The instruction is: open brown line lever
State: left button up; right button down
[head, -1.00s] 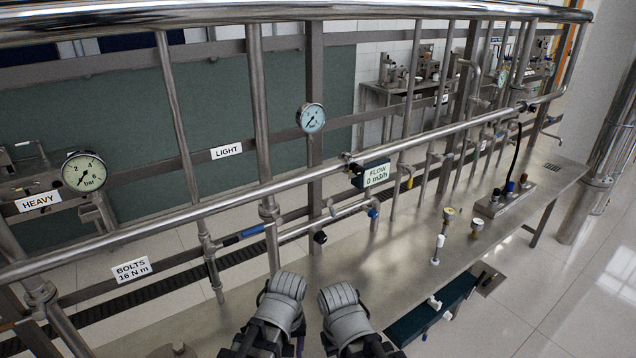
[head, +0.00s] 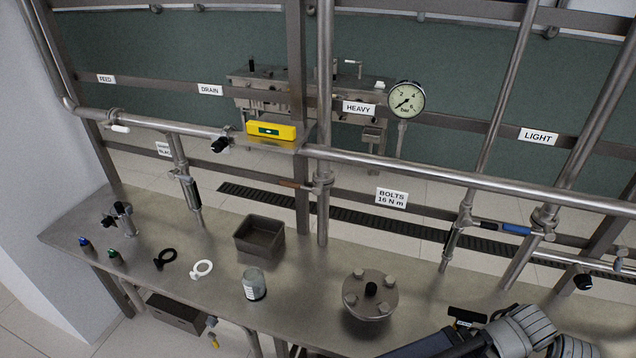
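The brown lever (head: 294,184) is on a valve on the vertical steel pipe (head: 322,212), left of the BOLTS 16 N m sign. It points left from the pipe, roughly level and across it. The HEAVY sign (head: 359,108) is above and to its right. The fingertips cannot be made out, so I cannot tell whether that gripper is open or shut. My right gripper cannot be made out.
A blue lever (head: 517,229) is on another pipe to the right. A horizontal rail (head: 420,172) runs above the bench. On the bench are an open dark box (head: 259,236), a jar (head: 254,284) and a bolted round lid (head: 370,295). A yellow level (head: 271,130) is on a shelf.

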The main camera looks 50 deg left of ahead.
aim_at(317, 189)
jog(key=u, duration=1.9)
